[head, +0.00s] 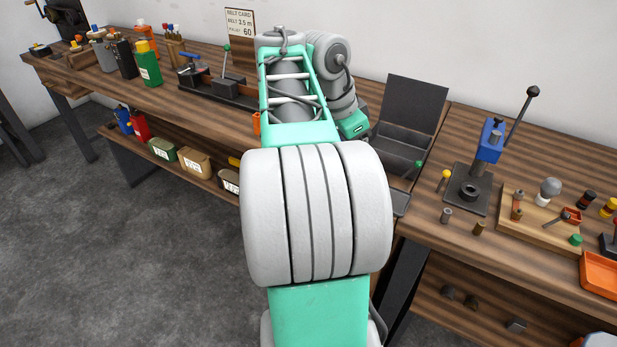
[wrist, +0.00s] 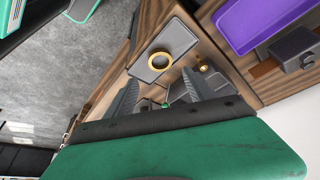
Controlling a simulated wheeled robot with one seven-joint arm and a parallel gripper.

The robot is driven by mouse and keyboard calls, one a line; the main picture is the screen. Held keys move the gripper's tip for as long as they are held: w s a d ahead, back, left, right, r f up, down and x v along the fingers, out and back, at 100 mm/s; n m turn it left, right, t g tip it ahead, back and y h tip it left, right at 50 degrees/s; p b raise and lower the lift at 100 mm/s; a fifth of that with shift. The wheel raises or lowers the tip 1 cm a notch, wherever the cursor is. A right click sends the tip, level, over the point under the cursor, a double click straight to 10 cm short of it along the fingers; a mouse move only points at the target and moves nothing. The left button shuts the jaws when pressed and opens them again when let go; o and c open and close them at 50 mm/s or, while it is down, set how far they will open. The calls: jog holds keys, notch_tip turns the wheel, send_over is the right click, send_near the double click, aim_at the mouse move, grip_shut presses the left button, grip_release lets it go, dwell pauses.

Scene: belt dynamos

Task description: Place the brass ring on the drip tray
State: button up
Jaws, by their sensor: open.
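In the wrist view a brass ring (wrist: 160,61) lies flat within the outline of a shallow grey tray (wrist: 177,36), which looks like the drip tray, near the bench edge. It appears to rest on the tray. My gripper (wrist: 160,80) is open, with its two dark fingers apart and nothing seen between them. The ring shows just beyond the fingertips; I cannot tell whether they touch it. In the head view my arm hides the gripper and ring. A grey edge, possibly the tray (head: 401,203), shows beside my arm.
An open dark box (head: 410,105) with a raised lid stands right of my arm. A blue lever press (head: 487,150) and a wooden board (head: 540,225) with small parts are further right. Bottles (head: 147,65) stand at the left. A purple tray (wrist: 260,18) shows in the wrist view.

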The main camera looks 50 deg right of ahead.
jog(key=w+a+f+n+t, duration=0.1)
jog(key=w+a+f+n, duration=0.2)
jog(key=w+a+n, duration=0.3)
jog(key=w+a+f+n+t, duration=0.25)
jog(key=w+a+n, duration=0.2)
jog(key=a, duration=0.35)
jog(key=a+f+n+y, duration=0.1)
jog(key=a+f+n, duration=0.2)
jog(key=a, duration=0.5)
jog(key=s+a+f+n+y, duration=0.1)
jog(key=a+f+n, duration=0.2)
jog(key=a+n, duration=0.3)
jog(key=s+a+f+n+y, duration=0.1)
jog(key=a+f+n, duration=0.3)
jog(key=a, duration=0.6)
jog(key=shift+s+a+t+y, duration=0.15)
jog(key=shift+s+t+y, duration=0.15)
jog(key=shift+y, duration=0.2)
notch_tip(320, 180, up, 7)
jog(key=w+p, duration=0.1)
jog(key=p, duration=0.4)
jog(key=shift+w+r+t+p, duration=0.15)
jog(key=shift+t+p, duration=0.2)
